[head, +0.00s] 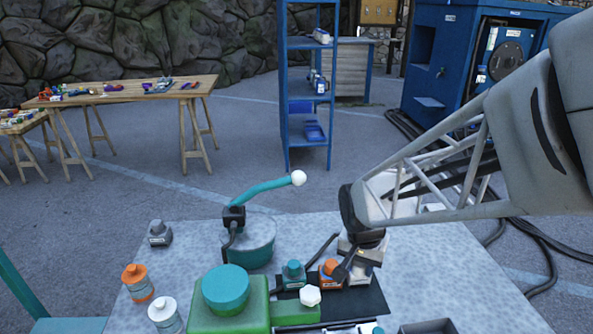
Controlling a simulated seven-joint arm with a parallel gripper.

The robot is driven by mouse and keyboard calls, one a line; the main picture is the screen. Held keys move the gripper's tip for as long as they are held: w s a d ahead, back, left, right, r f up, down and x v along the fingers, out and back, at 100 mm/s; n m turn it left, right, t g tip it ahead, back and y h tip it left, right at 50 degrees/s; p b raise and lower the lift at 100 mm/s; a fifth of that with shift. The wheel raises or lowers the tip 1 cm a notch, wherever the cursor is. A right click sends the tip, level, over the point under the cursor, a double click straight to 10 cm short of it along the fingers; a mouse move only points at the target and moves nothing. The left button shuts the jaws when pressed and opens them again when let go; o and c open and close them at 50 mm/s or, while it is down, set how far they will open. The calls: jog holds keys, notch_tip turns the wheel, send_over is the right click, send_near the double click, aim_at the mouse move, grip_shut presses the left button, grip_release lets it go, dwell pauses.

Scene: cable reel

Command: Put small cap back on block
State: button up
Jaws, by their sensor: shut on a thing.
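My gripper (364,244) points down over the right part of the black mat (368,303), at the end of my arm coming in from the right. It is shut on the small cap, which is mostly hidden by the gripper and hard to make out. A pale grey-white block (363,272) stands directly below the gripper. I cannot tell whether the cap touches it. To its left stand an orange-capped block (329,269) and a teal-capped block (293,271). Two dark slanted bars show beside these blocks.
A green block with a large teal round top (226,288) and a white knob (310,295) stand in front. A teal pot with a crank (249,243) is behind. An orange bottle (137,281), a white bottle (164,312) and a grey bottle (159,233) stand left. The table's right side is clear.

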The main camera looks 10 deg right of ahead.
jog(key=w+d, duration=0.1)
jog(key=w, duration=0.1)
jog(key=w+d+m, duration=0.1)
jog(key=w, duration=0.2)
jog(key=w+d+m, duration=0.1)
jog(key=w, duration=0.2)
jog(key=shift+w+d+r, duration=0.25)
jog(key=shift+d, duration=0.05)
jog(key=shift+f, duration=0.25)
jog(key=shift+f, duration=3.95)
jog(key=o, duration=1)
